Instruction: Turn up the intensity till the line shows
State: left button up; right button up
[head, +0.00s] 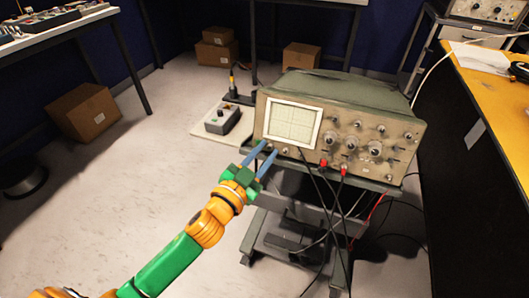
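The oscilloscope (345,125) is a beige box with an olive-green top. It stands on a cart, with its front facing me. Its pale screen (293,124) shows a faint grid, and I can make out no bright line on it. My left gripper (270,148) has two blue fingers that are apart, with their tips at the lower left of the front panel, just under the screen. Small controls (285,150) sit in a row there. The fingertips partly hide this corner, and I cannot tell whether they touch a knob. My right gripper is not in view.
Red plugs (324,163) and black cables hang from the panel's front. The dark cart (305,205) is below. A grey box with a black knob (222,119) stands to the left. A yellow-topped bench (490,90) is on the right. The floor at left is mostly clear.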

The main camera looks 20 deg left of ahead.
pick_arm(q)
grip_shut()
jog(key=shift+r+m+p, duration=0.15)
jog(key=shift+m+p, duration=0.35)
jog(key=shift+p, duration=0.1)
jog(key=m+p, duration=0.2)
jog(key=m+g+h+p, duration=0.1)
jog(key=m+p, duration=0.2)
jog(key=m+g+h+p, duration=0.1)
jog(key=m+p, duration=0.1)
jog(key=p, duration=0.1)
jog(key=shift+a+r+m, duration=0.25)
jog(key=shift+r+m, duration=0.1)
jog(key=shift+m, duration=0.05)
jog(key=m+g+p, duration=0.1)
jog(key=m+p, duration=0.1)
jog(key=shift+w+p, duration=0.1)
jog(key=shift+p, duration=0.2)
jog(key=shift+f+m+g+h+p, duration=0.15)
jog(key=shift+m+g+h+p, duration=0.15)
jog(key=shift+m+p, duration=0.35)
jog(key=shift+m, duration=0.25)
